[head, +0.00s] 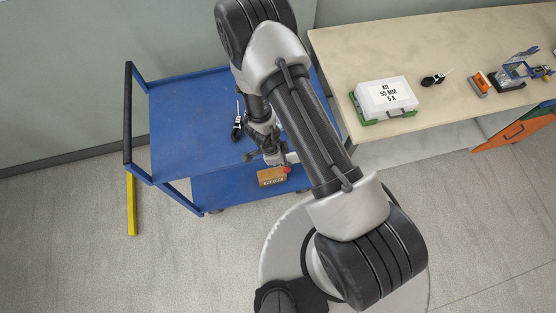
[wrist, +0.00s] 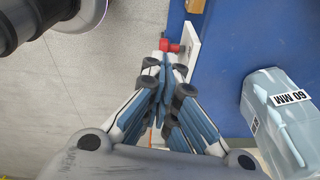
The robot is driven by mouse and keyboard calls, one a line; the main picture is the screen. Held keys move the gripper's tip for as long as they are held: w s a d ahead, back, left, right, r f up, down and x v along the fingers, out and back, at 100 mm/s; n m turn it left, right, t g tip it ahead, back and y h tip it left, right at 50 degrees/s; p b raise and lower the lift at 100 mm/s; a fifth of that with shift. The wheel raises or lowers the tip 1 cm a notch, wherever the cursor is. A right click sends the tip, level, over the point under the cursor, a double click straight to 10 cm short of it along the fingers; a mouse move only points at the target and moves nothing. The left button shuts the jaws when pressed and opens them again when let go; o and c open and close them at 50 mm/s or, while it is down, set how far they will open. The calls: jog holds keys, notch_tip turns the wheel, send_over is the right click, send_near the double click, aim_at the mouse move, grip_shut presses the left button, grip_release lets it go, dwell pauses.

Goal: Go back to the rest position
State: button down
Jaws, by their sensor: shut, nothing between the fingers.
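My gripper (wrist: 163,62) is shut with its fingertips together and nothing between them. In the head view my gripper (head: 262,156) hangs below my arm over the front edge of the blue cart (head: 185,112). In the wrist view a red part (wrist: 170,46) on a pale plate (wrist: 194,48) shows just beyond the fingertips. I cannot tell whether the fingers touch it. My arm hides part of the cart's right side.
An orange-brown labelled box (head: 271,178) is by the cart's front. A black tool (head: 237,130) lies on its top shelf. A light-blue "60 MM" part (wrist: 280,120) is right in the wrist view. The bench (head: 350,45) holds a white kit case (head: 388,97). A yellow bar (head: 131,205) is left.

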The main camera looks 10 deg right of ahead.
dwell(0.3)
jog(key=w+a+r+n+t+y+b, duration=0.1)
jog(key=w+a+r+n+y+b, duration=0.2)
jog(key=r, duration=0.5)
jog(key=w+a+r+n+t+y+b, duration=0.1)
jog(key=w+a+r+n+t+b, duration=0.15)
jog(key=w+r, duration=0.4)
jog(key=s+r+n+y+b, duration=0.1)
jog(key=s+r+n+b, duration=0.35)
jog(key=r, duration=0.95)
jog(key=s+d+r+n+h+b, duration=0.1)
jog(key=s+d+n, duration=0.3)
jog(key=s, duration=0.5)
jog(key=s+d+r+n+h+b, duration=0.1)
jog(key=s+d+r+n+b, duration=0.2)
jog(key=s, duration=0.7)
jog(key=shift+d+r+n+t+h+b, duration=0.35)
jog(key=shift+d+r+n+h+b, duration=0.05)
jog(key=shift+d+n, duration=0.8)
